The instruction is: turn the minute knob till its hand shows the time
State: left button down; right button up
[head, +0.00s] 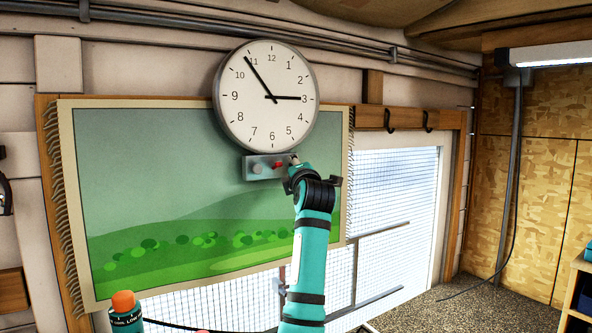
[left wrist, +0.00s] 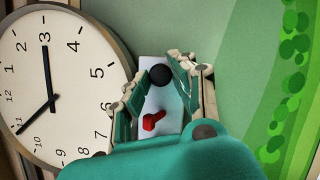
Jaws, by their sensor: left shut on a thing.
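A round white wall clock (head: 266,125) hangs above a small grey control panel (head: 264,177); it also shows, turned sideways, in the left wrist view (left wrist: 80,75). Its long hand points near 11 and its short hand at 3. The panel has a grey knob (head: 257,168) at its left, a red lever-like knob (head: 278,165) in the middle, also in the left wrist view (left wrist: 153,121), and a black round knob (left wrist: 159,75) at the right end. My left gripper (head: 296,166) is shut on the black knob and hides it in the head view. My right gripper is out of view.
A green landscape tapestry (head: 150,200) hangs behind and left of the panel. A barred window (head: 400,200) is to the right, with hooks (head: 428,122) above it. A teal bottle-like thing with an orange top (head: 124,303) stands at the bottom left.

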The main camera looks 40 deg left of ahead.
pick_arm(q)
jog(key=shift+r+m+g+h, duration=0.1)
jog(key=shift+m+g+h, duration=0.4)
jog(key=shift+m, duration=1.2)
jog(key=shift+m+g+h, duration=0.4)
jog(key=shift+m+h, duration=0.2)
jog(key=shift+m, duration=1.1)
jog(key=c, duration=1.1)
grip_release()
jog(key=shift+r, duration=0.1)
jog(key=v, duration=1.2)
